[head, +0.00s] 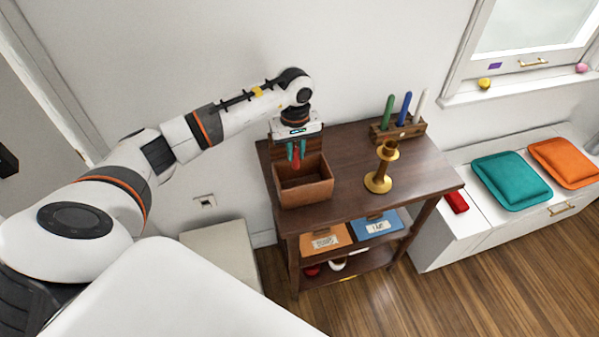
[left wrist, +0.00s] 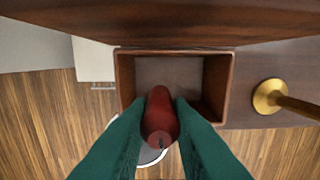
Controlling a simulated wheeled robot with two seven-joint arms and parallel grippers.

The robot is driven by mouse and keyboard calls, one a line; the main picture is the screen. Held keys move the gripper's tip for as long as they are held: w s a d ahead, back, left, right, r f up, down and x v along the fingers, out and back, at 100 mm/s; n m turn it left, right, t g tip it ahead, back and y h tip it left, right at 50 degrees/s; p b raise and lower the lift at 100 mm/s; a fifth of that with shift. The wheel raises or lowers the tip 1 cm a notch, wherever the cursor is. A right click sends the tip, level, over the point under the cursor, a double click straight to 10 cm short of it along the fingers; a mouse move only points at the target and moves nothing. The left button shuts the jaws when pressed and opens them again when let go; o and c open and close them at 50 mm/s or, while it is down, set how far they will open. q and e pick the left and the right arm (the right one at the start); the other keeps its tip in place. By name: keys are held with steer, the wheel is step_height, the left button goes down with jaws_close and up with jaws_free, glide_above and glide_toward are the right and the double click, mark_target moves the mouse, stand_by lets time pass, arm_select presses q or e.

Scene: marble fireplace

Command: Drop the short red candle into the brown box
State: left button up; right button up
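The short red candle (left wrist: 160,120) is held between the green fingers of my left gripper (left wrist: 160,125). In the head view the left gripper (head: 296,152) hangs over the open brown box (head: 306,193), with the red candle (head: 296,160) between its fingertips. The brown box stands at the left end of the dark wooden table. In the left wrist view the box (left wrist: 227,85) lies below the candle, and its visible floor looks empty. I cannot tell whether the candle's lower end is below the rim. My right gripper is not in view.
A brass candlestick (head: 379,180) stands right of the box on the table (head: 345,150). A wooden rack (head: 398,130) with green, blue and white candles is at the back. Orange (head: 325,239) and blue (head: 376,225) boxes sit on the shelf below. A white bench (head: 480,220) stands right.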

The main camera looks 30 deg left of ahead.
arm_select(q)
steer(key=o, duration=0.5)
step_height(320, 180, up, 11)
steer(key=b, duration=0.2)
steer(key=shift+f+b, duration=0.1)
steer(key=shift+b, duration=0.2)
steer(key=shift+r, duration=0.65)
